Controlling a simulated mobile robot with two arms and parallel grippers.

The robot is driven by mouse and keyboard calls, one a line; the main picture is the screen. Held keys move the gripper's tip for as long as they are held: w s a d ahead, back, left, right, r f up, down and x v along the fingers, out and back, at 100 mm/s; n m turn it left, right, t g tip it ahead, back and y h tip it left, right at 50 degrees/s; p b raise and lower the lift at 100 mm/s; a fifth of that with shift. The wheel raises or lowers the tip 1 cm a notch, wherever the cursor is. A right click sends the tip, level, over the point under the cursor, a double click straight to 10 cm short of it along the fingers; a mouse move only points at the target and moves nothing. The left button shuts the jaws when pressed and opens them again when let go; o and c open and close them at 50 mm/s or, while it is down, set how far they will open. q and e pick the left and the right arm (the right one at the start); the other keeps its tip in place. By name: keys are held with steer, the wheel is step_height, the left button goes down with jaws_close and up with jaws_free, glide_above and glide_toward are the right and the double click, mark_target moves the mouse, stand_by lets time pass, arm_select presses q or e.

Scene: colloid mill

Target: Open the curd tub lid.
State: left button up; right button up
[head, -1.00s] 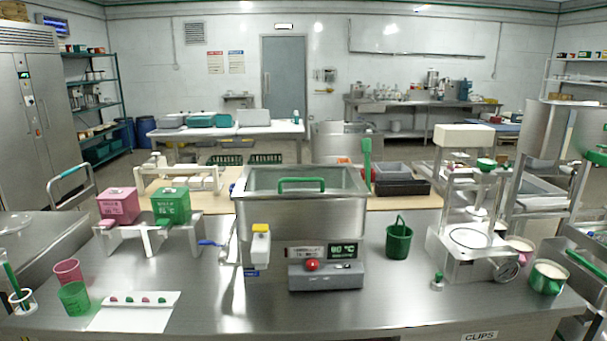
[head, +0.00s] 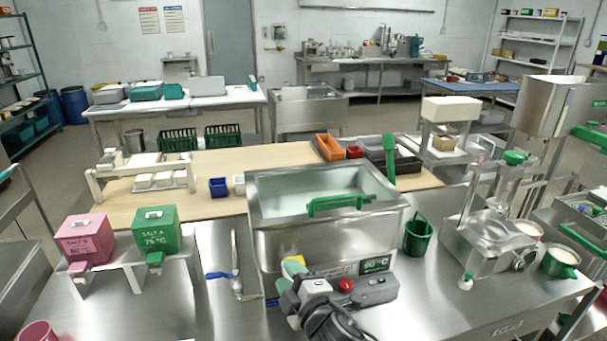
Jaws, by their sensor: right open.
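The steel tub (head: 300,243) stands in the middle of the bench. It has a clear lid (head: 265,196) with a long green handle (head: 340,203) across its front part. The lid lies flat on the tub, and looks shut. My right wrist covers part of the control box (head: 370,289). My left gripper is out of view.
A pink box (head: 84,240) and a green box (head: 157,230) stand on a rack at left. A green upright handle (head: 389,158) rises behind the tub's right. A green bucket (head: 418,236) and a steel press (head: 488,243) stand at right. Blue-handled tool (head: 219,275) lies left.

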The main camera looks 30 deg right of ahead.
steer(key=w+a+r+n+t+y, duration=0.1)
steer(key=w+a+r+n+y, duration=0.15)
steer(key=r+n+y, duration=0.35)
steer(key=w+a+r+n+y, duration=0.25)
steer(key=r+n+y, duration=0.2)
steer(key=n, duration=0.35)
step_height(320, 180, up, 10)
steer(key=n+g+h, duration=0.8)
steer(key=n+g, duration=0.8)
steer(key=n, duration=0.8)
glide_above(347, 196)
steer(key=s+d, duration=0.3)
steer(key=d, duration=0.1)
arm_select(q)
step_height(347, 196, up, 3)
steer(key=p, duration=0.2)
steer(key=shift+p, duration=0.3)
arm_select(e)
steer(key=shift+y, duration=0.25)
steer(key=x, duration=1.1)
steer(key=shift+w+a, duration=0.2)
steer(key=shift+w, duration=0.05)
jaws_close()
